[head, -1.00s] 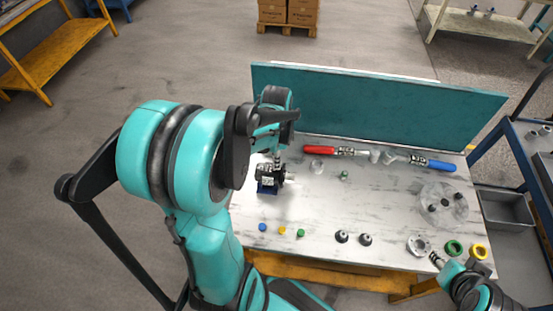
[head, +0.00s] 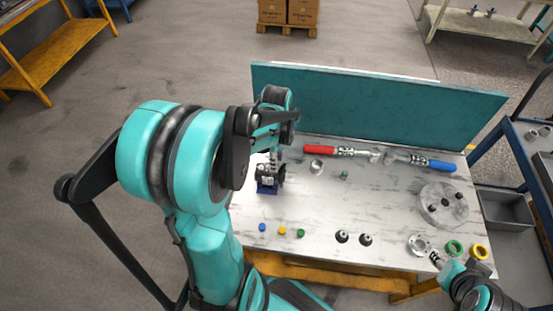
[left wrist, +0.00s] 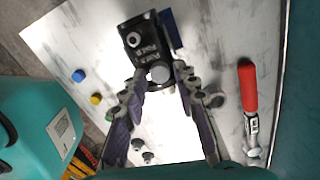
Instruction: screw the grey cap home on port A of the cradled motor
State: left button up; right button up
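The dark motor (left wrist: 140,32) shows at the top of the left wrist view, its labelled face towards the camera. In the head view the motor (head: 267,180) sits on the left of the table. The grey cap (left wrist: 160,74) is at the motor's lower port end. An open port (left wrist: 133,40) shows farther up that face. My left gripper (left wrist: 161,72) has a fingertip on each side of the cap; whether they touch it is unclear. The cradle (left wrist: 170,30) shows as a blue strip beside the motor. My right gripper (head: 437,260) is low at the table's right front.
Blue, yellow and green small caps (head: 281,231) and two dark fittings (head: 354,238) line the front. Red- and blue-handled tools (head: 335,151) (head: 430,162) lie behind. A clear round dish (head: 443,204) stands right. A teal panel (head: 380,108) closes the back. The table's middle is free.

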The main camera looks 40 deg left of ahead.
pick_arm(q)
jog(key=n, duration=0.4)
jog(key=shift+n, duration=0.4)
jog(key=n, duration=0.5)
jog(key=shift+n, duration=0.3)
grip_shut()
jog(key=m, duration=0.5)
jog(key=shift+m, duration=0.4)
